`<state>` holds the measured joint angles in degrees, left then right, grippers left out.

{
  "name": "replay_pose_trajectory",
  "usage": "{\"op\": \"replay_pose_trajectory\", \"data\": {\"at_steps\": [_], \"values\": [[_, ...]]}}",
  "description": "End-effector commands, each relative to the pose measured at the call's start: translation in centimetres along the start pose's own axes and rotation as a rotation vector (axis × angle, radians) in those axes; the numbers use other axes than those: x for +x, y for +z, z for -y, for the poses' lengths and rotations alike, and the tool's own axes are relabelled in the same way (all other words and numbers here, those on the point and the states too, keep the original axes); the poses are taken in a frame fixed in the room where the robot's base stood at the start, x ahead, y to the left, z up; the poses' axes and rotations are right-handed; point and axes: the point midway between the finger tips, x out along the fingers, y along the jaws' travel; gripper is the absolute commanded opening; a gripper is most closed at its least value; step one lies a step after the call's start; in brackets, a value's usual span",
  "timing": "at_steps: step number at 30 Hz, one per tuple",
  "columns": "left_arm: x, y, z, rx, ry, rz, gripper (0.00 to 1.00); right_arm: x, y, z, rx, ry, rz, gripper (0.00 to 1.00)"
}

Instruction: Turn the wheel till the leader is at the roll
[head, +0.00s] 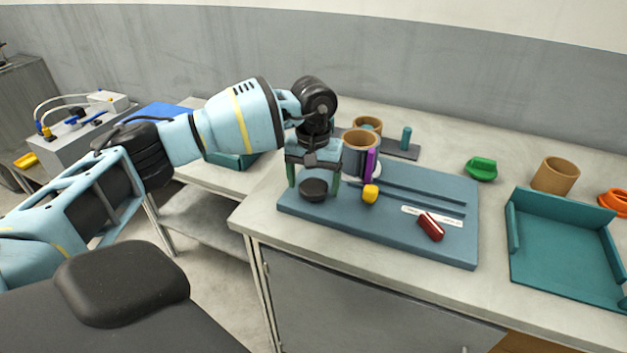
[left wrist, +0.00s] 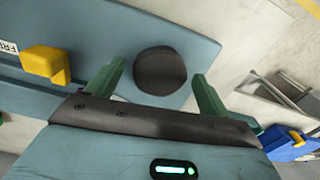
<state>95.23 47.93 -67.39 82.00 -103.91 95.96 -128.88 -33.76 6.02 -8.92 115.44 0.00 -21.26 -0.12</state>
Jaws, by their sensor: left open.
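A dark round wheel (head: 314,188) sits near the left end of a blue board (head: 380,243); it also shows in the left wrist view (left wrist: 160,70). My left gripper (head: 314,191) is open, with one green finger on each side of the wheel. The left wrist view shows both fingers of this gripper (left wrist: 159,72) apart; whether they touch the wheel is unclear. A purple upright piece (head: 371,166) stands beside the roll. I cannot make out the leader for certain. My right gripper is out of view.
A yellow block (head: 370,193), a red block (head: 431,228) and a white printed strip (head: 413,210) are on the board. A teal tray (head: 560,250), green piece (head: 481,169) and brown cylinder (head: 555,176) stand to the right. The table's front edge is close to the board.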

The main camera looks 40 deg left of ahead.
Motion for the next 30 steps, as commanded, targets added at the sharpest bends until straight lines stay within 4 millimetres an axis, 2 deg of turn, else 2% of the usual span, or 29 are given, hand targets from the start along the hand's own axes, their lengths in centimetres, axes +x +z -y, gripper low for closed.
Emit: {"op": "replay_pose_trajectory", "data": {"at_steps": [15,20,30], "values": [[-7.0,-0.1,-0.1,0.001,0.002,-0.003,0.8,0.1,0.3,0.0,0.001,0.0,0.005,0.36],[-7.7,0.0,0.0,0.001,0.001,-0.002,0.8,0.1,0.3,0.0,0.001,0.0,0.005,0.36],[-7.7,0.0,0.0,0.001,0.001,-0.002,0.8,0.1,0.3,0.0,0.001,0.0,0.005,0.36]]}}
